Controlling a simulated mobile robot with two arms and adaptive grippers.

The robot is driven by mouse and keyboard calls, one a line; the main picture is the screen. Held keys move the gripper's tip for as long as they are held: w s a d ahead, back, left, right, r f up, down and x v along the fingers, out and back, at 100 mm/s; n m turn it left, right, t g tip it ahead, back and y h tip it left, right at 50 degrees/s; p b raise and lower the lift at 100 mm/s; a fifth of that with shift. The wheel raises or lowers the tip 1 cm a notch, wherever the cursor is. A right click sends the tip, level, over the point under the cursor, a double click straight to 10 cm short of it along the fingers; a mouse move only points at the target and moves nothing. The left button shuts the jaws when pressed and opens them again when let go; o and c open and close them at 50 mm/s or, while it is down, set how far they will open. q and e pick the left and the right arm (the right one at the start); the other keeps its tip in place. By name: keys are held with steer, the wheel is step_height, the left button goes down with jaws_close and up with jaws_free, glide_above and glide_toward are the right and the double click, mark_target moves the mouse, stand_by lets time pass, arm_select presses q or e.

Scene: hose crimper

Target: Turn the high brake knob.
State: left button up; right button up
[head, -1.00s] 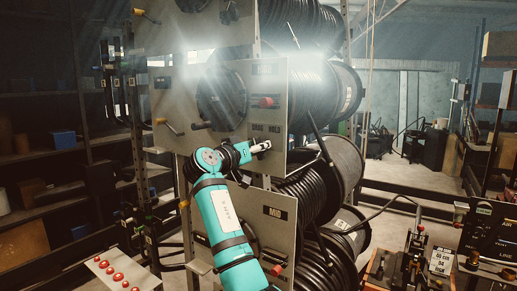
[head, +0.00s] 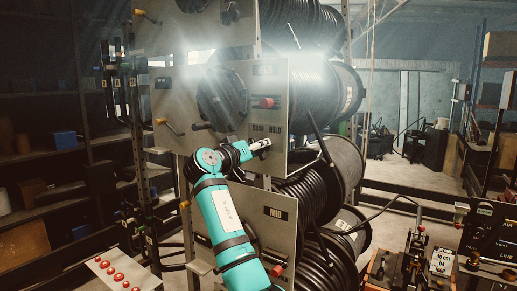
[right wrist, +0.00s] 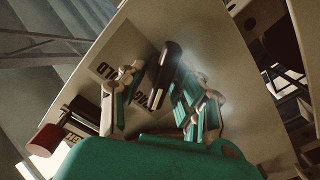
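The high panel (head: 270,85) is a grey plate with a HIGH label, a red-ended knob (head: 265,102) and DRAG and HOLD labels. My right gripper (head: 260,145) is at the lower part of this panel, just below those labels. In the right wrist view its fingers (right wrist: 162,105) are open and apart. A black bar-shaped knob (right wrist: 165,75) on the panel, beside the DRAG and HOLD lettering, shows between and beyond the fingers. I see no clear contact. The gripper hides this knob in the head view. The red-ended knob (right wrist: 47,138) is at the lower left there. My left gripper is not in view.
Below is the MID panel (head: 275,213) with its own red knob (head: 278,270). Black hose reels (head: 335,165) stand behind the panels. A dark handwheel (head: 222,98) and a lever (head: 168,125) stick out left of the gripper. A red-button box (head: 120,272) is at lower left.

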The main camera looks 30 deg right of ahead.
steer(key=shift+o, duration=0.3)
steer(key=shift+a, duration=0.15)
steer(key=v, duration=1.1)
steer(key=shift+s+a, duration=0.15)
steer(key=shift+a, duration=0.25)
